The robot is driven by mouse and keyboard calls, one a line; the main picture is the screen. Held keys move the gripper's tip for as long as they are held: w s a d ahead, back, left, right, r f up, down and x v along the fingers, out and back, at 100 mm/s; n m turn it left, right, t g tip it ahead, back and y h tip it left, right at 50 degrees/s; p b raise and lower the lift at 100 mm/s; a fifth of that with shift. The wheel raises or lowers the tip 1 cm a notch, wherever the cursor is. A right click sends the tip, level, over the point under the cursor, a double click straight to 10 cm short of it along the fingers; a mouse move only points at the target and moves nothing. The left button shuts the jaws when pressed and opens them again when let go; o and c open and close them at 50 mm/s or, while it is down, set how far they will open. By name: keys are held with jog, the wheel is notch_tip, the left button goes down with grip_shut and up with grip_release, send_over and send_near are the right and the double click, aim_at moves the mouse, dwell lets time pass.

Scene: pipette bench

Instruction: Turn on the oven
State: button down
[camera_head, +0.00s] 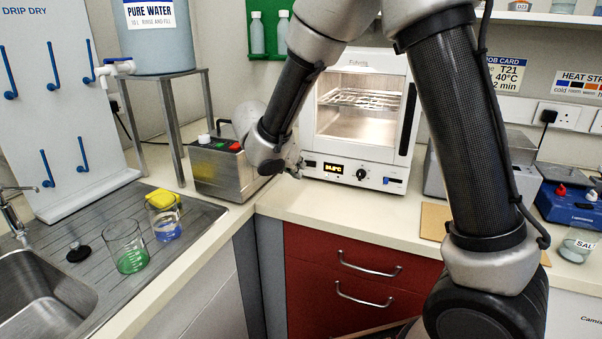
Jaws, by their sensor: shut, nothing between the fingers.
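The white oven (360,60) stands on the bench in the middle, its glass door shut and a wire shelf inside a bright chamber. Its front panel has a lit yellow display (333,168) with digits too small to read surely, a black knob (362,174) and a small blue part (386,180) at the right. My gripper (298,172) is shut and empty at the lower left edge of the oven's panel, by the left of the display. My wrist hides part of that corner, and I cannot tell whether the fingertips touch the oven.
A grey metal box (222,172) with red and green marks on top stands close left of my gripper. Two glass beakers (127,247) stand on the draining board at left. A board (434,222) lies on the bench at right. The bench before the oven is clear.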

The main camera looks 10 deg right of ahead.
jog(key=v, duration=0.5)
jog(key=shift+s+d+r, duration=0.1)
jog(key=shift+s+d, duration=0.2)
jog(key=shift+s, duration=0.05)
jog(key=s+d+r+m+g+y, duration=0.1)
jog(key=s+d+r+m+y, duration=0.2)
jog(key=s+d+m, duration=0.7)
jog(key=s+d+r+m+g+y, duration=0.1)
jog(key=s+d+r+m+y, duration=0.2)
jog(key=s+d+m, duration=0.8)
jog(key=s+r+m, duration=0.2)
jog(key=s+m, duration=0.4)
jog(key=s, duration=0.1)
jog(key=shift+s+d, duration=0.15)
jog(key=shift+d, duration=0.05)
